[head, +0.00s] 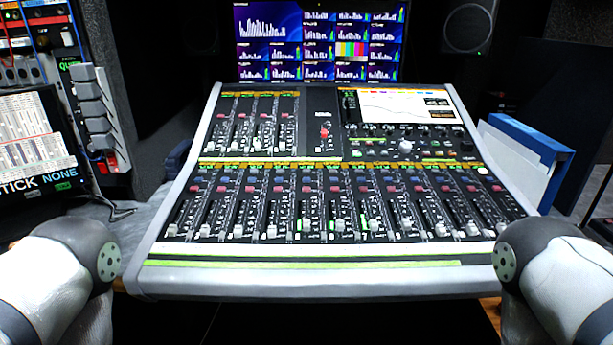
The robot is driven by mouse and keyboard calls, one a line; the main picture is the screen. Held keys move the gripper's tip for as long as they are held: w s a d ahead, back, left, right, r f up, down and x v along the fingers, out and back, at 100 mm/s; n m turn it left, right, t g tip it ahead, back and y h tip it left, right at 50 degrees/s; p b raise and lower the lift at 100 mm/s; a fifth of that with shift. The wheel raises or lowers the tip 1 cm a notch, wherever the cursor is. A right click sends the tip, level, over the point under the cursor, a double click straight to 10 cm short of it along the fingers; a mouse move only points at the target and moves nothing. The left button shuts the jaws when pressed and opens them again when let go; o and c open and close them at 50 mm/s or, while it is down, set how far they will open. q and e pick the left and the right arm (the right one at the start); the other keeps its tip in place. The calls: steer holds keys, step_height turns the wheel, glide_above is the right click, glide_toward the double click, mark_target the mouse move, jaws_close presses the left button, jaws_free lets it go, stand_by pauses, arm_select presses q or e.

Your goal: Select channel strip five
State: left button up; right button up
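A large mixing console (300,285) stands in front of me, with a light grey frame and a dark panel. Its lower bank holds a row of several narrow channel strips with white fader caps and small coloured buttons. Counting from the left of that bank, the fifth channel strip (305,207) lies near the middle; its labels are too small to read. A shorter upper bank (257,125) of strips sits at the back left. My arms show only at the lower left and lower right corners. Both grippers are out of view, and nothing touches the console.
A screen with several meter displays (320,45) stands behind the console. A blue binder with white sheets (525,150) is at its right. At the left are a laptop-like screen (35,145) and a rack with cables (40,40). The space above the console is clear.

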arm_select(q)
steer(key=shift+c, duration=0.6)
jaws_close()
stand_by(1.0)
